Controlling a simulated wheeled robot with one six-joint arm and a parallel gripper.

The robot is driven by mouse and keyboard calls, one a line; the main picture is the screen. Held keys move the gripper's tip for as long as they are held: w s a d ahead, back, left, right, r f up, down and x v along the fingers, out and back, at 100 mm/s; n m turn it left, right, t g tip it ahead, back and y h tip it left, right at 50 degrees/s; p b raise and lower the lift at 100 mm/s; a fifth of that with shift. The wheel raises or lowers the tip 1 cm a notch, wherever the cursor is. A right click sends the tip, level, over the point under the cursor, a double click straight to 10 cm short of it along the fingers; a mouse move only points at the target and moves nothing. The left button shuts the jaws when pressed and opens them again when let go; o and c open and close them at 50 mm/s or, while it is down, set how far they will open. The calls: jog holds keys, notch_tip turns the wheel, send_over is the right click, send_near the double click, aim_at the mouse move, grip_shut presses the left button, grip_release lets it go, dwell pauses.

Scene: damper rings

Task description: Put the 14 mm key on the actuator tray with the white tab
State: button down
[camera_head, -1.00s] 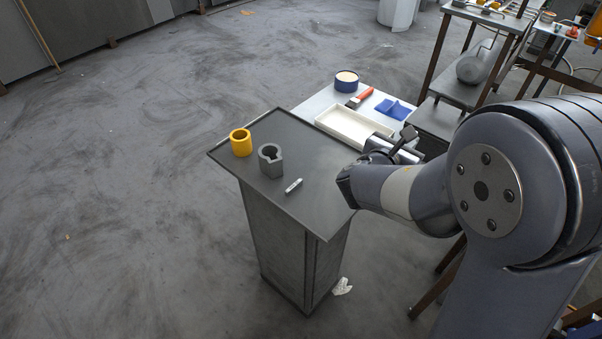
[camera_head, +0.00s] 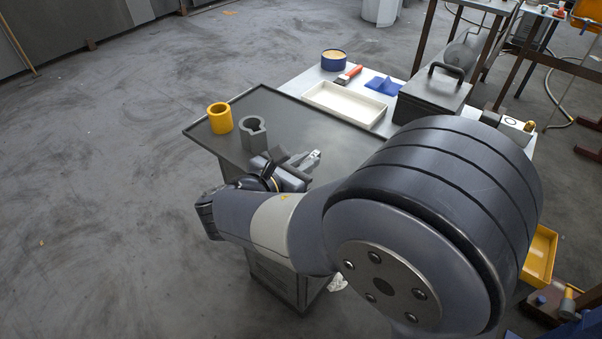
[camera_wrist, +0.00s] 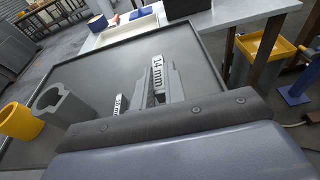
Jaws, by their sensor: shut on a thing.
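My gripper (camera_head: 298,163) is shut on the 14 mm key (camera_wrist: 158,75), a pale flat piece with a "14 mm" label standing up between the fingers in the wrist view. It is over the dark rimmed top (camera_head: 335,142) of a pedestal. A second small labelled key (camera_wrist: 120,104) lies on that top, left of the fingers; in the head view I cannot see it behind my arm. A grey slotted ring (camera_head: 253,133) and a yellow ring (camera_head: 220,118) stand on the top to the left. I cannot make out a white tab for certain.
The middle of the dark top is clear.

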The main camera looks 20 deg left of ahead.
jog(key=shift+f+b, duration=0.4)
jog(key=shift+f, duration=1.9)
jog(key=shift+f, duration=0.15)
jog(key=c, duration=1.5)
grip_release()
jog(key=shift+o, duration=0.2)
jog(key=shift+s+a+r, duration=0.1)
jog(key=shift+r, duration=0.15)
jog(key=p+v, duration=0.1)
jog(key=v, duration=1)
jog(key=shift+s, duration=0.35)
jog(key=shift+r, duration=0.1)
